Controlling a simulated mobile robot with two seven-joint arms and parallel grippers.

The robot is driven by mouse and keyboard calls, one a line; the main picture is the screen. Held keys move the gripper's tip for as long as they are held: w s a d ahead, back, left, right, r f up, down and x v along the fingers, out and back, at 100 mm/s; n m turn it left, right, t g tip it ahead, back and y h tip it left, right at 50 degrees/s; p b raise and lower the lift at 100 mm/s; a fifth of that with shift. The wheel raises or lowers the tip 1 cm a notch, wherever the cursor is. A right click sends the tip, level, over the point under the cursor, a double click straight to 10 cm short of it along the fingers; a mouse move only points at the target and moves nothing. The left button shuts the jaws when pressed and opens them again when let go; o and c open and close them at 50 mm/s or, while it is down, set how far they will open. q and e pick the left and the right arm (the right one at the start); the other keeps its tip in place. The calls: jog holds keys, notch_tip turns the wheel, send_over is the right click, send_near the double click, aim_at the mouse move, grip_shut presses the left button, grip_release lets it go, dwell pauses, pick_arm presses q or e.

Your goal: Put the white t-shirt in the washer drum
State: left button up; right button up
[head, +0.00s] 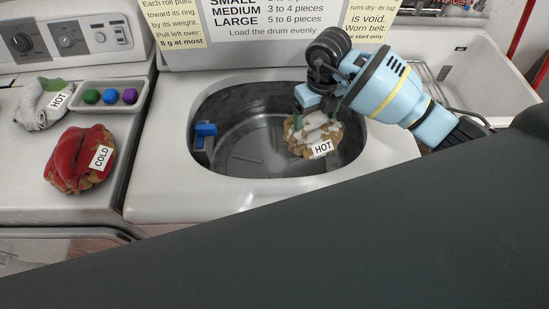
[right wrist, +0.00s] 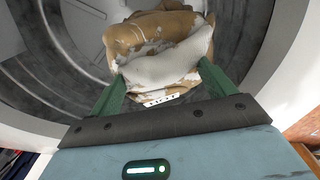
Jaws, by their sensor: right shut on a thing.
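My right gripper (head: 318,108) reaches in from the right over the open washer drum (head: 255,135). It is shut on a tan-and-white cloth bundle (head: 315,138) with a HOT tag, held in the drum opening. In the right wrist view the green fingers (right wrist: 163,82) press on both sides of the bundle (right wrist: 160,45), with the drum wall (right wrist: 60,55) behind it. I cannot tell whether the bundle touches the drum. Another bundle, white with grey-green parts (head: 32,108) and also tagged HOT, lies on the left machine's top. My left gripper is not in view.
A red-and-tan bundle (head: 75,165) tagged COLD lies on the left machine, near a tray (head: 125,97) of green, blue and purple balls. A blue fitting (head: 205,130) sits at the drum's left wall. A white utility tub (head: 465,75) stands at right.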

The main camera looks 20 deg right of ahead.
aim_at(313, 131)
notch_tip(313, 131, down, 6)
jog(key=shift+r, duration=0.2)
jog(key=shift+f, duration=0.25)
jog(key=shift+f+b, duration=0.3)
jog(key=shift+f, duration=1.5)
jog(key=shift+f, duration=0.65)
